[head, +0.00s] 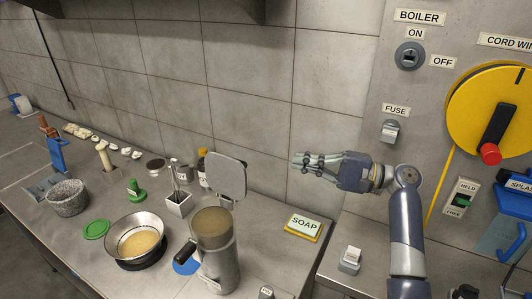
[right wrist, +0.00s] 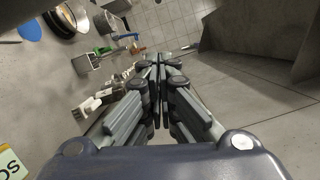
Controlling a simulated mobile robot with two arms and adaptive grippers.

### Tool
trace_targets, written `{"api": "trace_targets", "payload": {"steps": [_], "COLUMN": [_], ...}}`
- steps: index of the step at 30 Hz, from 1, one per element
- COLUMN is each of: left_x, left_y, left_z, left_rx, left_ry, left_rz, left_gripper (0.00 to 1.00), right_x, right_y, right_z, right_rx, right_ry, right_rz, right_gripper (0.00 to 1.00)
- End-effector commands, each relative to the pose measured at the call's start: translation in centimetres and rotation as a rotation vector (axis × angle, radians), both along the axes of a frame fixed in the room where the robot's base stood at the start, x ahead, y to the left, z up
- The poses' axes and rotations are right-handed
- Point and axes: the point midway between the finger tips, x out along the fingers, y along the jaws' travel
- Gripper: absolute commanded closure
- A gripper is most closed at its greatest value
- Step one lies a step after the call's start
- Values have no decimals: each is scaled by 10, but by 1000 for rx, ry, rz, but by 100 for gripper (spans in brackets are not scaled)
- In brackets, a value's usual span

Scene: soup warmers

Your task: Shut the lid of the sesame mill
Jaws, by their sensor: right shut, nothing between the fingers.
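The sesame mill (head: 217,250) is a grey metal cylinder with a dark side handle, standing on the counter. Tan contents show in its open top. Its grey lid (head: 225,175) stands raised, tilted up behind the opening. My right gripper (head: 297,163) is shut and empty, to the right of the lid and apart from it, above the counter near the tiled wall. In the right wrist view the fingers (right wrist: 160,60) meet with nothing between them. My left gripper is not in view.
A utensil holder (head: 177,204) and a dark bottle stand behind the mill. A wall panel with a yellow reel (head: 470,110) is at right.

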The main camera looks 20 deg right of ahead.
Motion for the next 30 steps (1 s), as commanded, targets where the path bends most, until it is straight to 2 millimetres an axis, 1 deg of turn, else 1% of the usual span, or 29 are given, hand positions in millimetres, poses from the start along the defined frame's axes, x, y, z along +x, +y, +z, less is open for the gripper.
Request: {"api": "trace_targets", "payload": {"steps": [1, 4, 6, 9, 11, 14, 15, 17, 21, 23, 26, 30], "left_x": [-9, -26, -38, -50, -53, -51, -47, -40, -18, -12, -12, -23], "left_y": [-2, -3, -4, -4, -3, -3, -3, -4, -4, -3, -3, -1], "left_z": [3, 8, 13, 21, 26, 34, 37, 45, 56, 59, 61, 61], "left_rx": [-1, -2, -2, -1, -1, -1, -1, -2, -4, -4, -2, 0], "left_ry": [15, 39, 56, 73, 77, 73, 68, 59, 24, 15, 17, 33], "left_rz": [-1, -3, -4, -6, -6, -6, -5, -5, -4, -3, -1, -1], "left_gripper": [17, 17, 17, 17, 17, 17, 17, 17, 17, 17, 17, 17], "right_x": [2, 9, 17, 28, 35, 47, 51, 44, 32, 28, 25, 23], "right_y": [4, 17, 29, 48, 59, 78, 85, 90, 102, 105, 109, 110], "right_z": [3, 5, 7, 9, 10, 11, 11, 13, 16, 16, 16, 16], "right_rx": [6, 7, 7, 7, 6, 5, 5, 2, 2, 1, 1, 0], "right_ry": [-1, 1, 0, 1, 1, 0, 1, 1, 1, 2, 1, 1], "right_rz": [3, 5, 4, 5, 3, 3, 3, 2, 1, 1, 0, -1], "right_gripper": [100, 100, 100, 100, 100, 100, 100, 100, 100, 100, 100, 100]}}
